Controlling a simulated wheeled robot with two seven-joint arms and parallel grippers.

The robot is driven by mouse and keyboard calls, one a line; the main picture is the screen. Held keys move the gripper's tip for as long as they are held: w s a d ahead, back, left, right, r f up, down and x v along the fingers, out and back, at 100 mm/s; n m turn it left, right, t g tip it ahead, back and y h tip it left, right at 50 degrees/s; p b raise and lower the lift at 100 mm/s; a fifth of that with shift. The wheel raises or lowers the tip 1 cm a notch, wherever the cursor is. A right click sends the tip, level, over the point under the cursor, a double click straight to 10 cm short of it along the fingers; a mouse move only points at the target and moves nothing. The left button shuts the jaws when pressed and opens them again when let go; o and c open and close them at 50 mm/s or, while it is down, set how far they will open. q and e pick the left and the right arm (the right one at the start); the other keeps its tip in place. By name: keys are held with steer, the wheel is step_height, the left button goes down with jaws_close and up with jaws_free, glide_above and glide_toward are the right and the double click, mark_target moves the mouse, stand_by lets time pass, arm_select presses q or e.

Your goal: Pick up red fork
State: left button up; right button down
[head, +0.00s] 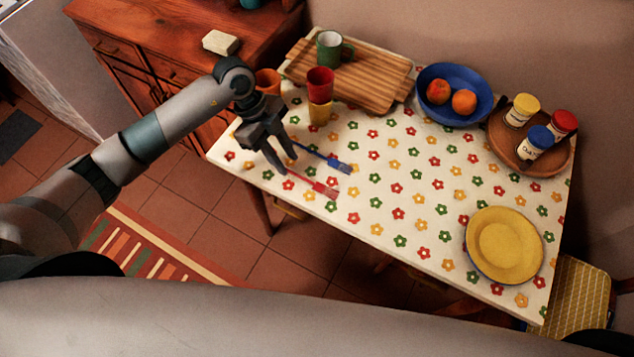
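The red fork (318,186) lies on the flowered tablecloth near the table's front left edge, its head pointing right. Its handle end is close to or behind a fingertip of my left gripper (288,165). The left gripper is open, with its two dark fingers apart and pointing down at the handle side of the fork. I cannot tell whether a finger touches the fork. A blue fork (334,162) lies just behind the red one, its handle end near the gripper's other finger. My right gripper is not in view.
A wooden tray (375,80) bears a green mug (330,50). A blue fruit bowl (476,82), a jar tray (560,158) and a yellow plate (503,246) stand right. The table's middle is clear.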

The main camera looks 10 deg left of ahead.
mark_target(294, 173)
arm_select(q)
steer(key=shift+p+x, duration=0.4)
steer(key=shift+x, duration=1.25)
steer(key=shift+s, duration=0.15)
jaws_close()
